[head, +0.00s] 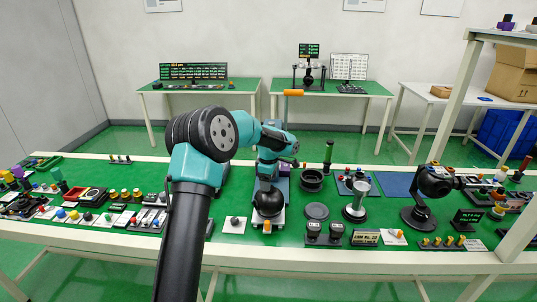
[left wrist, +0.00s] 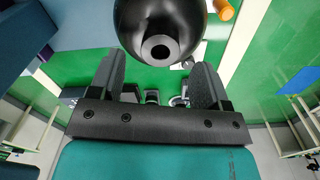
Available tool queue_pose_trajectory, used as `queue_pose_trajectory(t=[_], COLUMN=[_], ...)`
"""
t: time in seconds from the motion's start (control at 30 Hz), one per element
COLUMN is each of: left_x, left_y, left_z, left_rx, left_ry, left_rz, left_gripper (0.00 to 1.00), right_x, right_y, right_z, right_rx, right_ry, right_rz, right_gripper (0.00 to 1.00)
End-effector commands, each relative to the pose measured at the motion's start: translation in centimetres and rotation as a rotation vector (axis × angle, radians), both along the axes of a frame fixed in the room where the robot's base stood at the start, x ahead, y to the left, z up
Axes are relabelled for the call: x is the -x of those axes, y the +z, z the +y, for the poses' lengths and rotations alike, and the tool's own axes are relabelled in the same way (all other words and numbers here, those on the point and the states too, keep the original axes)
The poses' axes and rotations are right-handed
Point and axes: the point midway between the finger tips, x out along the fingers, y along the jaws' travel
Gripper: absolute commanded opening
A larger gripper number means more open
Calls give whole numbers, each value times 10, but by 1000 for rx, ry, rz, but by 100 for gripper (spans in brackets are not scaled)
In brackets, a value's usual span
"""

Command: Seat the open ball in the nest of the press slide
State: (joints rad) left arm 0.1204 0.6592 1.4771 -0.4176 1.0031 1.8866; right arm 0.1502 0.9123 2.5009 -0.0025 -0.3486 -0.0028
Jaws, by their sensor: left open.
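A black ball (head: 268,199) sits on a pale base with an orange knob at its front (head: 267,226), near the middle of the table. In the left wrist view the black ball (left wrist: 150,22) is large at the top, with a round hole facing the camera. My left gripper (left wrist: 158,62) is open, its two fingers apart and nothing between them; the ball is just beyond the fingertips. In the head view the teal wrist of my left arm points down above the ball. The press slide and its nest cannot be told for sure. My right gripper is not in view.
A silver funnel-shaped stand (head: 356,198) and a black gimbal device (head: 434,182) stand to the right. A dark round disc (head: 317,211) lies beside the ball's base. Several small parts crowd the left side. A blue mat (head: 396,184) at the right is mostly bare.

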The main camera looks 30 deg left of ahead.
Motion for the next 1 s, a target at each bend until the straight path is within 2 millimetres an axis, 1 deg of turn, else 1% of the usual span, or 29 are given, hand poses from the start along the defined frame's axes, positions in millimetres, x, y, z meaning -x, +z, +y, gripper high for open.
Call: queue_pose_trajectory(t=[0.03,0.1,0.6,0.7,0.8,1.0], left_x=[-1,-1,0,0,0,0], left_y=[10,24,119,132,141,146], left_z=[0,0,0,0,0,0], left_rx=[-1,-1,-1,0,0,0], left_ry=[0,0,0,0,0,1], left_rz=[-4,-5,-4,-2,-1,0], left_gripper=[71,71,71,71,71,71], right_x=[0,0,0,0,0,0], right_y=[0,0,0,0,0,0], right_z=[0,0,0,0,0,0], right_rx=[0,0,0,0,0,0], right_ry=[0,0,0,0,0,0], right_rz=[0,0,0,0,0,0], right_gripper=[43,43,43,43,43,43])
